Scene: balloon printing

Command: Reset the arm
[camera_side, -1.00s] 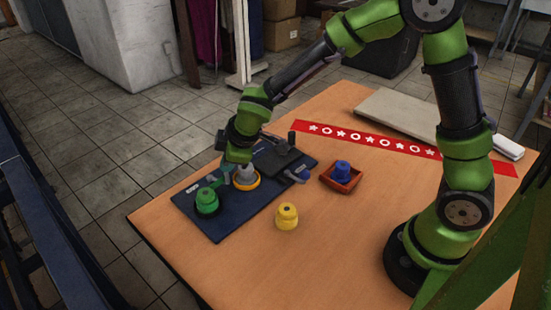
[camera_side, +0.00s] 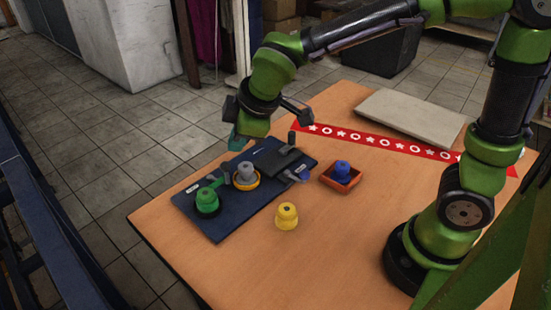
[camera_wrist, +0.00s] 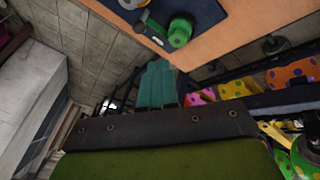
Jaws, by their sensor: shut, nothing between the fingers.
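My gripper (camera_side: 236,143) is raised above the back left edge of the dark blue board (camera_side: 222,226) in the side view. Its teal fingers also show in the wrist view (camera_wrist: 162,84), pressed together with nothing between them. A grey knobbed piece (camera_side: 246,173) sits in a yellow ring on the board, clear of my gripper. A green knobbed piece (camera_side: 207,201) stands on the board's near left part and also shows in the wrist view (camera_wrist: 180,33). A dark flat plate (camera_side: 275,163) with a lever lies at the board's far end.
A yellow piece (camera_side: 287,216) stands on the wooden table (camera_side: 350,225). A blue piece (camera_side: 342,171) sits in a small orange tray (camera_side: 340,186). A red patterned strip (camera_side: 385,142) and a pale slab (camera_side: 412,117) lie farther back.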

